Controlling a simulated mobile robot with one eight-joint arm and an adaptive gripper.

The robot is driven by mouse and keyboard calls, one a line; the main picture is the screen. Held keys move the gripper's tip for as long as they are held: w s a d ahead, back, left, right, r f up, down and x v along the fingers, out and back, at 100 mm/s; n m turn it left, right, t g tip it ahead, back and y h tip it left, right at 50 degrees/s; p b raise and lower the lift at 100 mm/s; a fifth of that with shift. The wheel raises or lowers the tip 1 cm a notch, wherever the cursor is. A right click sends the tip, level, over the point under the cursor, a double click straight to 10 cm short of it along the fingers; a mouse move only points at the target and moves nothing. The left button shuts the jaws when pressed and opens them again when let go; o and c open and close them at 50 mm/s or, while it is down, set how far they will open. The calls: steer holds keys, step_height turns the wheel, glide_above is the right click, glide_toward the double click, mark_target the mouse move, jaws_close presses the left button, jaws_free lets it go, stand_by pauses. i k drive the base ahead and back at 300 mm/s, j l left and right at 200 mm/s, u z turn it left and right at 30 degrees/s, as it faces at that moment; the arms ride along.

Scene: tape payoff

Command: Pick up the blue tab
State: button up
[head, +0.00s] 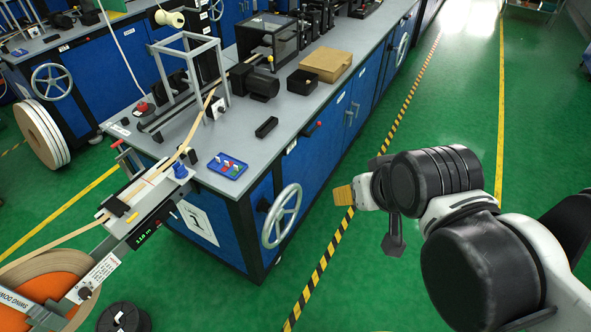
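A small blue tray (228,167) lies on the grey bench top near its front left corner. It holds several small coloured pieces, among them red, green and white ones. The pieces are too small for me to tell a blue tab apart from the blue tray. My gripper (344,195) is at the right of the tray, out over the green floor beyond the bench edge, and apart from everything. Its yellowish end points left. I cannot make out a gap between its fingers, and I see nothing held in it.
A black block (266,127) and a cardboard-coloured box (326,64) are farther back on the bench. A handwheel (281,215) sticks out from the bench front. The floor between bench and arm is clear.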

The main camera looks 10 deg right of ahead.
mark_target(219, 161)
steer(key=i+j+u, duration=0.3)
steer(key=j, duration=0.25)
steer(key=i+j+u, duration=0.3)
steer(key=j, duration=0.2)
steer(key=i+j+u, duration=0.3)
steer(key=j, duration=0.15)
